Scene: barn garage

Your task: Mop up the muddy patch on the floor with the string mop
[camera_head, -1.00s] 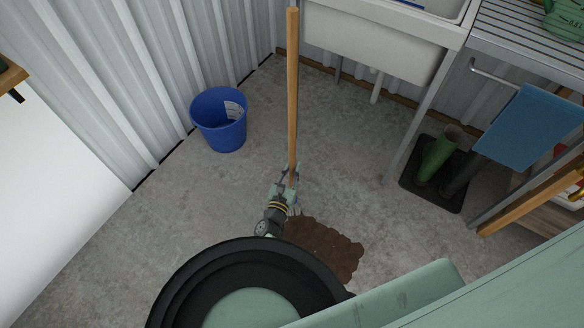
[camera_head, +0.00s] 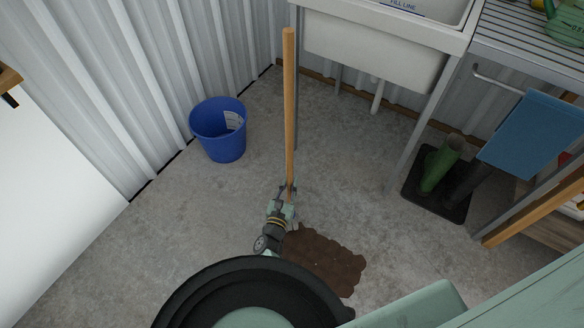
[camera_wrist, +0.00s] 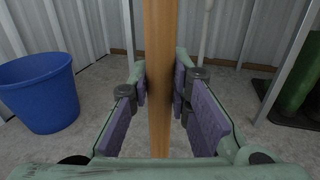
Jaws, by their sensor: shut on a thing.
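The mop's wooden handle (camera_head: 289,105) stands nearly upright in the head view, and it also fills the middle of the wrist view (camera_wrist: 160,60). My gripper (camera_head: 287,192) is shut on the handle; in the wrist view its purple-padded fingers (camera_wrist: 162,95) close on both sides of it. The brown muddy patch (camera_head: 325,262) lies on the concrete floor just right of and below my gripper in the head view, partly covered by my own body.
A blue bucket (camera_head: 219,132) stands on the floor to the left by the corrugated wall. A white sink (camera_head: 375,50) is at the back. Green boots (camera_head: 440,165) stand on a black tray (camera_head: 462,212) under a rack with a blue towel (camera_head: 532,135).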

